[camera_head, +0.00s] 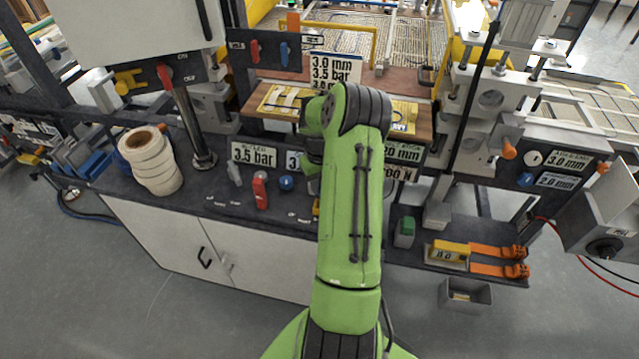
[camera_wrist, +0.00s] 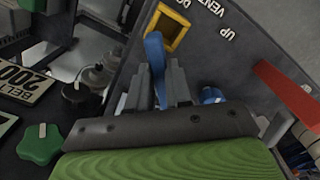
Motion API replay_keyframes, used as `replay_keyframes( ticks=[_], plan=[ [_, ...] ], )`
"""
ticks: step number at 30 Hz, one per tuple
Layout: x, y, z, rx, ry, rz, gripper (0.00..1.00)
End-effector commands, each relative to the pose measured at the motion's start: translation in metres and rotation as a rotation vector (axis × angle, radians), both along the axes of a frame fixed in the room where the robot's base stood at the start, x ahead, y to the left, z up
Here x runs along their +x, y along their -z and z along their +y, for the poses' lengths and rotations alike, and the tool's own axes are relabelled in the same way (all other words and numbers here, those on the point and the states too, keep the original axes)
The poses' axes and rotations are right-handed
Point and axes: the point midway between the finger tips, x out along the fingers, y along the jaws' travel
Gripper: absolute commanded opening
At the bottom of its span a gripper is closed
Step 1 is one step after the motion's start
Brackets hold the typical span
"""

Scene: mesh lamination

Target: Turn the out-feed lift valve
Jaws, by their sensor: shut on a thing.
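In the wrist view a blue lever (camera_wrist: 156,58) stands up from a dark panel (camera_wrist: 222,62), beside a yellow square frame (camera_wrist: 170,27). White lettering on the panel reads "UP", "VENT" and a partly cut-off "DO". The grey fingers of my gripper (camera_wrist: 158,86) are shut on the blue lever, one on each side of it. The lever's lower part is hidden between the fingers and behind the dark wrist bracket. In the head view my green arm hides the gripper and this lever.
In the wrist view a red bar (camera_wrist: 287,92) stands close on the right and a green knob (camera_wrist: 40,144) on the left. In the head view a red-handled valve (camera_head: 260,190), a blue knob (camera_head: 286,183) and tape rolls (camera_head: 150,160) are on the bench left of my arm.

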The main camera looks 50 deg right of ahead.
Motion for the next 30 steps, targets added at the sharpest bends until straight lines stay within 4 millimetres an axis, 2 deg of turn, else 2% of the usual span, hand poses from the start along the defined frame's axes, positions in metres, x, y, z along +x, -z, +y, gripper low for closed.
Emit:
replay_keyframes(
  ticks=[11, 30],
  plan=[
    [0.002, 0.000, 0.004, -0.001, 0.124, 0.000, 0.00],
    [0.020, 0.000, 0.017, -0.002, 0.706, -0.003, 0.00]
  ],
)
